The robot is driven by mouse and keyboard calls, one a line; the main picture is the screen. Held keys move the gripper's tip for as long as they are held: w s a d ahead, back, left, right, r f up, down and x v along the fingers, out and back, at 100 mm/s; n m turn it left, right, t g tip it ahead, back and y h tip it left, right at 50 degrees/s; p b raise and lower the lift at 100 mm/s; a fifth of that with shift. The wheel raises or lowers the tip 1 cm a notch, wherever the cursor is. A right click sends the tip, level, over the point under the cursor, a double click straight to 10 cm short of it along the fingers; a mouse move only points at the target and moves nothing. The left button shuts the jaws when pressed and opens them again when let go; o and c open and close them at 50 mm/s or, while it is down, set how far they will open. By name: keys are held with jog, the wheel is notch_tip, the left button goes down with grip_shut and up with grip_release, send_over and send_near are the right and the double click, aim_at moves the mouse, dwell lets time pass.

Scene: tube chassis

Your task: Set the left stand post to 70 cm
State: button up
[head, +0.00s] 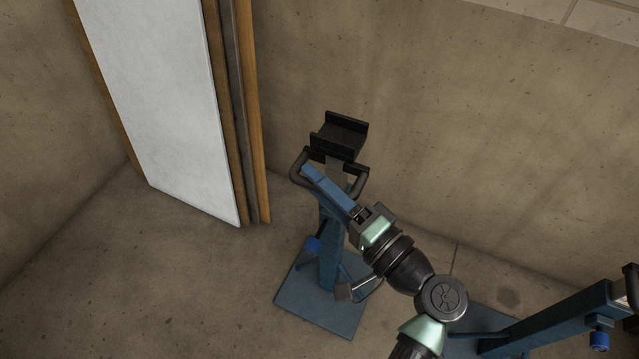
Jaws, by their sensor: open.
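The left stand (329,262) is a blue upright tube on a flat blue base plate (310,300). A short grey inner post rises from it to a black U-shaped cradle (342,137). A black handle (357,184) loops out on both sides below the cradle. A blue knob (312,244) sits low on the tube's left side. My gripper (311,175) reaches in from the lower right, its long blue finger crossing in front of the post. Its tip is at the handle's left loop; I cannot tell whether it touches. The second finger and any height scale are hidden.
A second blue stand (555,318) leans into view at the lower right, with a blue knob (599,340). A white panel with wooden edges (165,100) stands against the wall at the left. The floor at the lower left is clear.

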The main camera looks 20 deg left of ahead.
grip_shut()
dwell(1.3)
